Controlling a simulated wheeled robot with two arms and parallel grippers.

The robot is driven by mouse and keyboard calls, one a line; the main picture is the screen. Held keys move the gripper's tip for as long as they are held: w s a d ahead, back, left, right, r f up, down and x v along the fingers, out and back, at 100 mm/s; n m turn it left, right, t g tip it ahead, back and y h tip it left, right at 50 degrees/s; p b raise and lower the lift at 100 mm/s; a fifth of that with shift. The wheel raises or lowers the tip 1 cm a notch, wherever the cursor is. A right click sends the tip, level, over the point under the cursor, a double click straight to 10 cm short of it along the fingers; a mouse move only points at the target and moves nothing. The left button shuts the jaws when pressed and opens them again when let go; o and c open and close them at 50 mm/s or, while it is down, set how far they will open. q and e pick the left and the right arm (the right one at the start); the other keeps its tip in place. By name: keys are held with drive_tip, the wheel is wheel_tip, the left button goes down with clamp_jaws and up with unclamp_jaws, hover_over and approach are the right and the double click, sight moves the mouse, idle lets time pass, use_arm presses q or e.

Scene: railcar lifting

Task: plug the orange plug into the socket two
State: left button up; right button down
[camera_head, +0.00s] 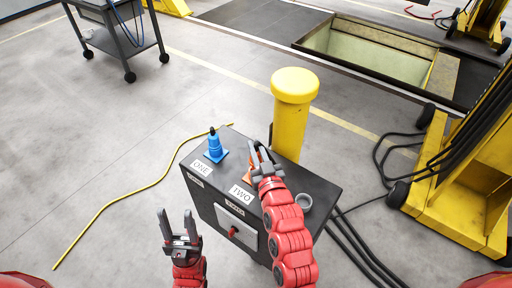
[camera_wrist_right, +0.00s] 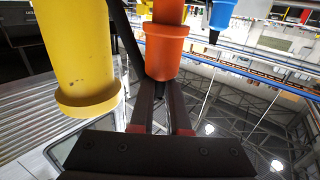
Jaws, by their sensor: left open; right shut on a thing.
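The orange plug (camera_wrist_right: 163,52) is between the fingers of my right gripper (camera_wrist_right: 160,100), which is shut on it. In the head view the plug shows only as small orange patches behind the right gripper (camera_head: 261,158), above the dark box (camera_head: 316,178). The label TWO (camera_head: 241,194) is on the box top just left of the gripper. Socket two itself is hidden by my gripper and arm, so I cannot tell whether the plug touches it. My left gripper (camera_head: 178,226) is open and empty, in front of the box's left side.
A blue plug (camera_head: 215,149) stands upright by the label ONE (camera_head: 202,168). A grey ring (camera_head: 304,201) is at the box's right. A yellow post (camera_head: 292,115) stands close behind the box. Black cables (camera_head: 352,247) run at right; a yellow cable (camera_head: 112,202) lies left.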

drive_tip(key=shift+b, duration=0.45)
idle(1.1)
drive_tip(key=shift+f+b, duration=1.35)
drive_tip(key=shift+f, duration=0.6)
drive_tip(key=c, duration=0.8)
unclamp_jaws()
drive_tip(key=shift+s+d+f, duration=0.1)
drive_tip(key=shift+s+f, duration=0.05)
drive_tip(key=shift+s, duration=0.1)
drive_tip(key=shift+p+v, duration=2.8)
drive_tip(key=shift+v, duration=5.7)
